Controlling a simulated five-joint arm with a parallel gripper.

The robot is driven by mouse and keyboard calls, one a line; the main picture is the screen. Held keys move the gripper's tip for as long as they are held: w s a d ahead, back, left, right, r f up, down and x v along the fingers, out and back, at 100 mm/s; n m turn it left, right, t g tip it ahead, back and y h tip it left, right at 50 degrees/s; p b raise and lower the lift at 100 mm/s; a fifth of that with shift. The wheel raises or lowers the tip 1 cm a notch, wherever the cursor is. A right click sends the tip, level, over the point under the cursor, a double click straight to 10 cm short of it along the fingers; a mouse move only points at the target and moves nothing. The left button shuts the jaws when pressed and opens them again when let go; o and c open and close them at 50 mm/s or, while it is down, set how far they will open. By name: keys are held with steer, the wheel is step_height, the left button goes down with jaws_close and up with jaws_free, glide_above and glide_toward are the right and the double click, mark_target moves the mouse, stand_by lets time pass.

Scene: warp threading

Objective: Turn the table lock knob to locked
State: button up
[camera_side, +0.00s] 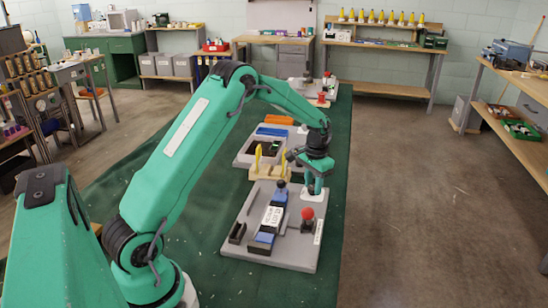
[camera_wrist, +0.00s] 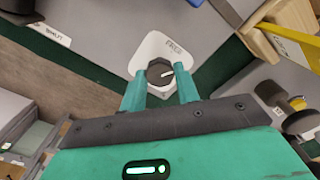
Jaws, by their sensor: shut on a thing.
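The table lock knob (camera_wrist: 158,73) is a dark knob with a short white pointer line, on a white plate (camera_wrist: 150,48). In the wrist view the plate carries a label at its upper right that seems to read FREE. The pointer line points right and slightly up. My gripper (camera_wrist: 157,76) has one finger on each side of the knob and is shut on it. In the side view my gripper (camera_side: 315,190) is at the white plate (camera_side: 314,208) on the far right of the grey board; the knob is hidden there.
The grey board (camera_side: 275,258) also bears a red ball-topped handle (camera_side: 307,214) close to my gripper and a blue and white block (camera_side: 270,220). A wooden piece with yellow pegs (camera_side: 258,160) stands behind. The green mat (camera_side: 340,180) is clear to the right.

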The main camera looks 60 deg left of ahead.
mark_target(313, 187)
steer(key=m, duration=0.6)
steer(key=shift+m, duration=0.3)
steer(key=m, duration=0.5)
steer(key=shift+r, duration=0.1)
steer(key=shift+m, duration=0.3)
steer(key=o, duration=1)
steer(key=shift+r, duration=3.9)
